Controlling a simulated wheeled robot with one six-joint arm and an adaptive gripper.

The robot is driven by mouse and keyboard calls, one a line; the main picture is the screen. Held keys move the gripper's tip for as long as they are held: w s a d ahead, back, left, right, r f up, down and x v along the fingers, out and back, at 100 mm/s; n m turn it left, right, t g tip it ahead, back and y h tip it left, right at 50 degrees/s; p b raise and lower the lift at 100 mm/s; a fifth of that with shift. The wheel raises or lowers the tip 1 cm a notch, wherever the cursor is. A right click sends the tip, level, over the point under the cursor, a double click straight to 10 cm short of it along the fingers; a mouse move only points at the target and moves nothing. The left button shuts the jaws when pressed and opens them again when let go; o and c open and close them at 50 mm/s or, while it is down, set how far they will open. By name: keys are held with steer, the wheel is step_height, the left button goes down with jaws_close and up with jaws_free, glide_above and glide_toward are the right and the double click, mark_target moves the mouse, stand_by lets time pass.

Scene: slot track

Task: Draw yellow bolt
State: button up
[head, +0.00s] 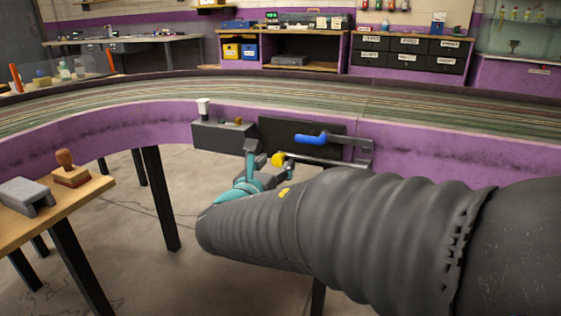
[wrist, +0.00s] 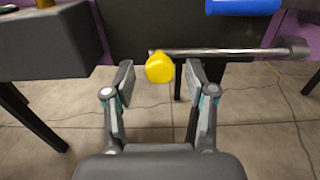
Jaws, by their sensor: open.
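The yellow bolt's round knob (wrist: 160,68) shows in the wrist view between the two fingertips of my gripper (wrist: 160,85). A grey rod runs right from beside the knob. My gripper is open, with one finger on each side of the knob; the left finger stands apart from it, and I cannot tell whether the right one touches. In the head view the yellow knob (head: 278,159) sits beside my gripper (head: 268,160), below a dark panel on the track's purple side. My arm hides part of the bolt's surroundings there.
A blue handle (head: 311,138) is just above the bolt; it also shows in the wrist view (wrist: 243,6). A grey box (head: 222,136) with a white knob is at left. A wooden table (head: 70,200) with a stamp stands at far left. Below the bolt is open floor.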

steer(key=shift+x, duration=1)
jaws_close()
